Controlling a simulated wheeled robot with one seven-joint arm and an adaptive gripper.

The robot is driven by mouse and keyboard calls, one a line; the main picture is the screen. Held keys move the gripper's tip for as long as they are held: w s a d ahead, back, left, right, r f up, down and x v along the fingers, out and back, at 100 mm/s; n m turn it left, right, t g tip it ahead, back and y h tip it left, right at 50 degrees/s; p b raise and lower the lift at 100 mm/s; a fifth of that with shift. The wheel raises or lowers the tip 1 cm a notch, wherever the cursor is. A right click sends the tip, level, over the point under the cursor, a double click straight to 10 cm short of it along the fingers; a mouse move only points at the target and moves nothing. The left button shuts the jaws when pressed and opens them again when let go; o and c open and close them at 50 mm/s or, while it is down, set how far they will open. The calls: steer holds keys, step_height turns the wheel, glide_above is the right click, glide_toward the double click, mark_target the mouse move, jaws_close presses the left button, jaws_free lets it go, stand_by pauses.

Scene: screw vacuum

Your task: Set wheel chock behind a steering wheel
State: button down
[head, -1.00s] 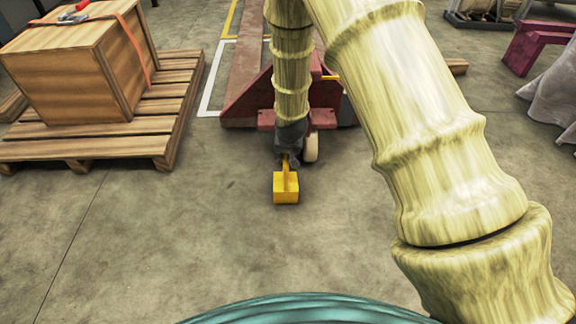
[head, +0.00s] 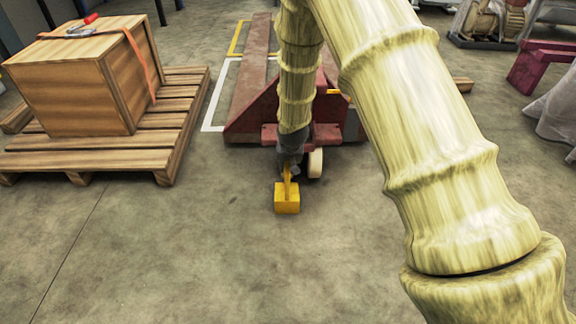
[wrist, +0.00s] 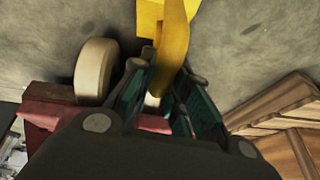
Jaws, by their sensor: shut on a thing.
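The yellow wheel chock (head: 287,199) shows in the head view as a block with an upright handle, low over or on the concrete floor; I cannot tell whether it touches. My gripper (head: 289,163) is above it, shut on its handle. In the wrist view the chock's yellow handle (wrist: 174,45) runs up from between the teal fingers of my gripper (wrist: 158,98). A pale wheel (head: 315,163) of the red pallet truck is just right of my gripper, behind the chock; a pale wheel (wrist: 96,70) also shows in the wrist view. The chock and wheel look apart.
The red pallet truck (head: 245,125) stands behind my gripper, partly hidden by my arm. A wooden pallet (head: 95,151) with a strapped crate (head: 75,88) is at left. A magenta stand (head: 535,67) and grey cloth (head: 558,105) are at right. The front floor is clear.

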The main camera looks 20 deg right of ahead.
stand_by(0.4)
steer(key=c, duration=1.4)
jaws_free()
steer(key=shift+o, duration=0.2)
steer(key=d+p+v, duration=0.1)
steer(key=p+v, duration=0.6)
steer(key=v, duration=0.5)
steer(key=s+f+n+g, duration=0.2)
steer(key=s+f, duration=1.4)
steer(key=s, duration=0.3)
steer(key=s+f+g, duration=0.1)
steer(key=s+f, duration=0.1)
steer(key=s, duration=0.6)
steer(key=s+f+n, duration=0.1)
steer(key=s+f, duration=0.1)
steer(key=s, duration=0.6)
steer(key=s+f+g, duration=0.1)
steer(key=s+f, duration=0.1)
steer(key=s, duration=0.6)
steer(key=shift+s+a+f+n+g+y, duration=0.1)
steer(key=shift+s+f+n+g+y, duration=0.2)
steer(key=shift+f, duration=0.1)
